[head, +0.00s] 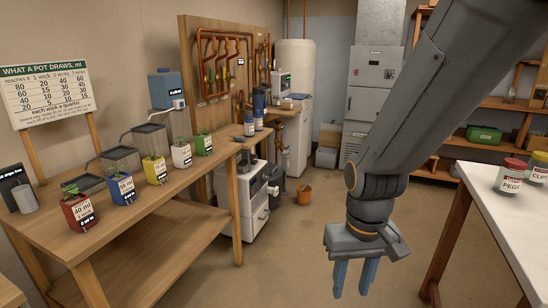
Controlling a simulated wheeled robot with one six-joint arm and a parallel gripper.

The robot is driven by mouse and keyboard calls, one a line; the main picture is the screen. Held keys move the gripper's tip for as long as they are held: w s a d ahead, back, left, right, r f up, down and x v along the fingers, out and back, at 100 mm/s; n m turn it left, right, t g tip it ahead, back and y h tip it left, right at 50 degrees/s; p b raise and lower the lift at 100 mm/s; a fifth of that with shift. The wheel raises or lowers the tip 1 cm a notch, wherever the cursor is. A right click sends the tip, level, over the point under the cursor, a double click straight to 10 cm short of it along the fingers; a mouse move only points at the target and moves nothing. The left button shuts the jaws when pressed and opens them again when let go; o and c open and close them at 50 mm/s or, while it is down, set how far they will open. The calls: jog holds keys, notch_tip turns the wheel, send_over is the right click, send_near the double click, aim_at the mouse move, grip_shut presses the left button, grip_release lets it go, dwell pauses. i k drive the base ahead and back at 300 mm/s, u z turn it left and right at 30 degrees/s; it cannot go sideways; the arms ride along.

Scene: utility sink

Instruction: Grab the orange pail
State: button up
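The pail is not covered by my arm.
A wooden bench (140,204) with several coloured pots runs along the left. A white machine (256,205) stands left of the pail. A white-topped table (500,215) with jars is at the right. The floor (290,255) between bench and table is clear.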

aim_at(304, 195)
jog(key=z, duration=0.45)
jog(key=i, duration=1.75)
jog(key=z, duration=0.25)
jog(key=i, duration=1.75)
jog(key=u, duration=0.3)
jog(key=i, duration=0.95)
jog(key=u, duration=0.15)
